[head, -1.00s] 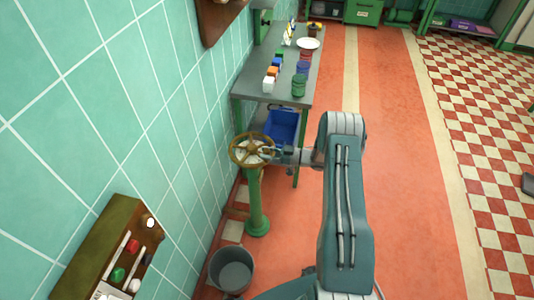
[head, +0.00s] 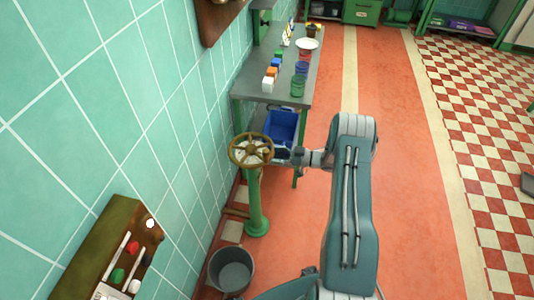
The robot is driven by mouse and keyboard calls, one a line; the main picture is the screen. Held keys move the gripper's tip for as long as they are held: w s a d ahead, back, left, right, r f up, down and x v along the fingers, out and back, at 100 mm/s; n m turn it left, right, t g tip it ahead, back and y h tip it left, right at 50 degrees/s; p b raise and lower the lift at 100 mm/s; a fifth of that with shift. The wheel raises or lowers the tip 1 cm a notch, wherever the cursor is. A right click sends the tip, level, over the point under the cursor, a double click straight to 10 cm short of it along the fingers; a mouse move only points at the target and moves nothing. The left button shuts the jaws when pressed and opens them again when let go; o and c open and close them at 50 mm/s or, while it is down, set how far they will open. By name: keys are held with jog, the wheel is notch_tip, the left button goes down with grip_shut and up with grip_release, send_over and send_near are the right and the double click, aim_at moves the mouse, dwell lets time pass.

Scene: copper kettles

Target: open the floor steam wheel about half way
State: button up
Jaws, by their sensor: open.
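The floor steam wheel (head: 251,150) is a brass-coloured spoked handwheel on top of a green pedestal (head: 255,205) that stands on the floor by the tiled wall. My gripper (head: 280,153) is open, just to the right of the wheel's rim, with a small gap that is hard to judge. Its fingers are small and partly blend with the blue bin behind. The wheel's angle cannot be read with certainty.
A grey bucket (head: 231,268) stands on the floor in front of the pedestal. A table (head: 282,92) with cups and blocks stands behind the wheel, with a blue bin (head: 281,128) under it.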

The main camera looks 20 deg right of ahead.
jog(key=v, duration=0.7)
jog(key=shift+s+d, duration=0.15)
jog(key=shift+d, duration=0.15)
